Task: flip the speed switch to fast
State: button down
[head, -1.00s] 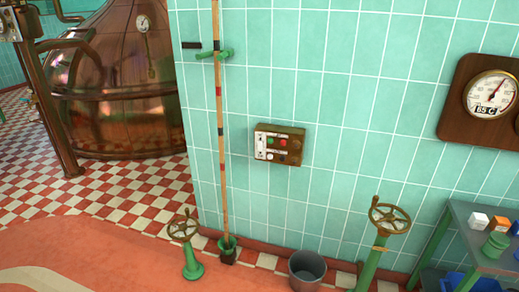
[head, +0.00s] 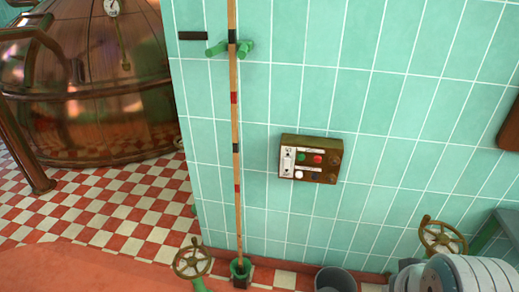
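A small brown control box (head: 328,145) is fixed to the green tiled wall, right of the middle of the head view. Its face has a white plate with a small switch (head: 288,160) at the left. The labels and the switch position are too small to read. My gripper is not in view. Part of my white and grey arm shows at the bottom right, below and right of the box and apart from it.
A long wooden pole (head: 237,130) stands in a green holder left of the box. Bronze handwheels (head: 192,259) and a grey bucket (head: 335,281) are below. A copper kettle (head: 85,90) is at the left. The wall around the box is clear.

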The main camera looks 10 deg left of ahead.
aim_at(287, 161)
jog(key=i+j, duration=0.2)
jog(key=j, duration=0.15)
jog(key=i+j, duration=0.2)
jog(key=j, duration=0.2)
jog(key=i+j, duration=0.25)
jog(key=j, duration=0.1)
